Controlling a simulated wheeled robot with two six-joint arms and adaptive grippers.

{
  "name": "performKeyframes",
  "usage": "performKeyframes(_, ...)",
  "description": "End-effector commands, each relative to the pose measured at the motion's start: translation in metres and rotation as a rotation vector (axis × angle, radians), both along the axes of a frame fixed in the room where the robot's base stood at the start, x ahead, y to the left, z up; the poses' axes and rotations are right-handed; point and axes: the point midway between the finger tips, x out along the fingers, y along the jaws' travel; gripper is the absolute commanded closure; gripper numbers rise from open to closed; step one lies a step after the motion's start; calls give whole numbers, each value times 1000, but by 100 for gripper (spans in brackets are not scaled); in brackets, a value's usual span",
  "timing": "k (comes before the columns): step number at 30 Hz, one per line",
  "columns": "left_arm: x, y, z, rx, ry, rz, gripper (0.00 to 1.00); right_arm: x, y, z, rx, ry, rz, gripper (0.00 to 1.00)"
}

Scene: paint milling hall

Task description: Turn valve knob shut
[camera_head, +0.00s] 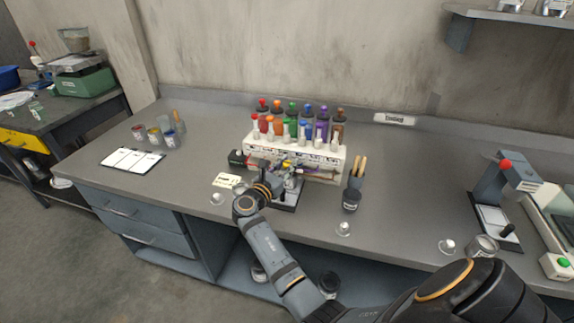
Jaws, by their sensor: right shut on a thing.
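My right arm comes in from the lower right, and its gripper (288,179) is at a small metal valve fitting in front of the white bottle rack. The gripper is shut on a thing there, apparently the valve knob. The knob itself is hidden by the gripper and wrist, so its angle cannot be told. A dark base plate (289,200) stands on the bench under the fitting. My left gripper is not in view.
The white rack (338,156) holds several coloured bottles. A dark brush pot (351,199) stands to its right, a white card (227,181) to its left. A chart sheet (132,160) and small paint pots lie left. A press (493,212) stands right. The bench between is mostly clear.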

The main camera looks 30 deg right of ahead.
Motion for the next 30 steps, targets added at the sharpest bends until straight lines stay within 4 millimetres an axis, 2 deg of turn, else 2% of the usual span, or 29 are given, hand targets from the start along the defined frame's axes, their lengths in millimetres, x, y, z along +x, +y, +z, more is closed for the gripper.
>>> performKeyframes(2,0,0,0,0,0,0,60,0,0,1,0,-1,1,100)
performKeyframes(3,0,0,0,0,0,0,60,0,0,1,0,-1,1,70)
performKeyframes(8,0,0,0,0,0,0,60,0,0,0,0,-1,1,50)
performKeyframes(16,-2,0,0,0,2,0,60,0,0,1,0,-1,1,50)
performKeyframes(19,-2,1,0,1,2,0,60,0,0,9,1,-4,1,50)
performKeyframes(30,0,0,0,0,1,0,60,0,0,84,1,-4,0,50)
